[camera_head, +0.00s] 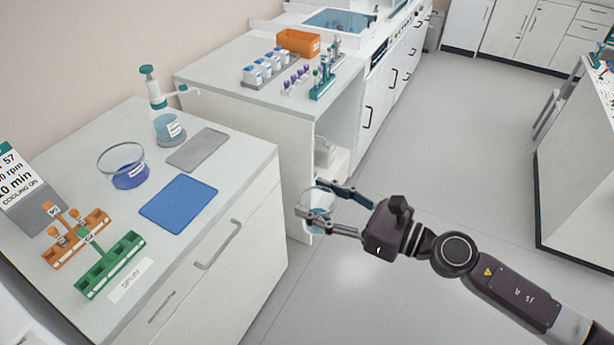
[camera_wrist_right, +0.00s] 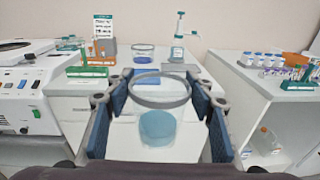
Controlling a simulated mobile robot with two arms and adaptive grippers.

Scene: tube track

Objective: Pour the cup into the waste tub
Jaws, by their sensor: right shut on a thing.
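My right gripper (camera_head: 313,199) is shut on a clear cup (camera_head: 319,212), with one finger on each side of it. In the right wrist view the cup (camera_wrist_right: 158,106) stands about upright between the finger pads and holds blue liquid low inside. The gripper holds it over the floor, in front of the near bench and to its right. A wide, clear round tub (camera_head: 122,158) with blue liquid and a label stands on the near bench. I take it as the waste tub; the label is too small to read. It also shows in the right wrist view (camera_wrist_right: 143,50). My left gripper is not in view.
Near the tub are a blue mat (camera_head: 178,202), a grey pad (camera_head: 197,150) and a pump bottle (camera_head: 168,127). Green (camera_head: 108,265) and orange (camera_head: 75,240) racks stand at the near left. A second bench with vial racks and an orange bin (camera_head: 299,44) stands behind.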

